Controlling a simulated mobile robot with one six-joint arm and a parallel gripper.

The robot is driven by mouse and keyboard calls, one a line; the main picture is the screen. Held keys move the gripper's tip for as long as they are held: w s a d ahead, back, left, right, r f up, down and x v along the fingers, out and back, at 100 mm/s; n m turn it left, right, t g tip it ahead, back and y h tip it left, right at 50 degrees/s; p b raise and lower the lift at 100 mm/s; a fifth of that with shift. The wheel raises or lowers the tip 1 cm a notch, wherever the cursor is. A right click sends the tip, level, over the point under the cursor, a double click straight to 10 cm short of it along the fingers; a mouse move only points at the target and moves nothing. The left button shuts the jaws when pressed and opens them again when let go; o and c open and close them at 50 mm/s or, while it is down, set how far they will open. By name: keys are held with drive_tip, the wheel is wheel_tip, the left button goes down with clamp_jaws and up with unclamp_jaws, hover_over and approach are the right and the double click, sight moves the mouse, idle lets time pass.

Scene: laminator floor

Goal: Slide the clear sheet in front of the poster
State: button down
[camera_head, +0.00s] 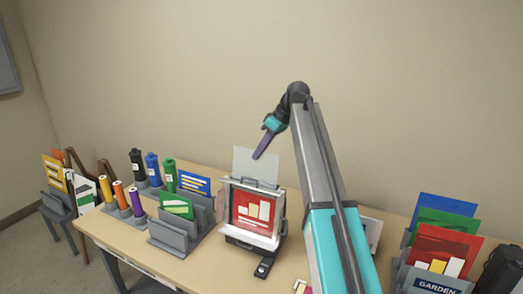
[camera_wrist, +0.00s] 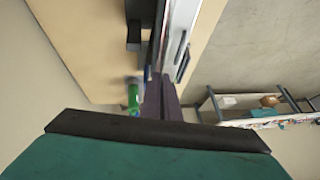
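The clear sheet (camera_head: 270,166) is a pale, see-through panel standing upright above the top of the grey poster frame (camera_head: 276,228). Its lower part is hidden by the frame. The poster (camera_head: 250,211), red with pale blocks, sits in the frame facing the camera. My gripper (camera_head: 257,155) reaches down from above, its purple fingertips overlapping the top edge of the clear sheet. The fingers are close together and appear shut on the sheet. In the wrist view the purple fingers (camera_wrist: 161,82) lie alongside the frame (camera_wrist: 177,38), seen edge-on; the sheet is hard to make out there.
Left of the frame stand a grey rack (camera_head: 172,239) with coloured cards and several coloured bottles (camera_head: 136,203). Right, a rack (camera_head: 436,285) labelled GARDEN holds coloured folders. A small dark item (camera_head: 264,268) lies before the frame. Bare table (camera_head: 213,268) shows at the front left.

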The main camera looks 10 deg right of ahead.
sight(258, 172)
drive_tip(key=shift+s+a+f+b, duration=0.2)
drive_tip(key=shift+f+b, duration=0.25)
drive_tip(key=shift+f, duration=0.8)
drive_tip(key=shift+s+a+f+b, duration=0.15)
drive_tip(key=shift+f+b, duration=0.35)
drive_tip(key=shift+f, duration=0.7)
drive_tip(key=shift+s+a+f+b, duration=0.15)
drive_tip(key=shift+f+b, duration=0.3)
drive_tip(key=shift+f, duration=0.8)
drive_tip(key=shift+d, duration=0.1)
drive_tip(key=c, duration=1.9)
unclamp_jaws()
drive_tip(key=shift+c, duration=0.2)
drive_tip(key=shift+d+r, duration=0.1)
drive_tip(key=b+v, duration=0.4)
drive_tip(key=v, duration=0.9)
drive_tip(key=shift+s+r, duration=0.2)
drive_tip(key=shift+r, duration=0.1)
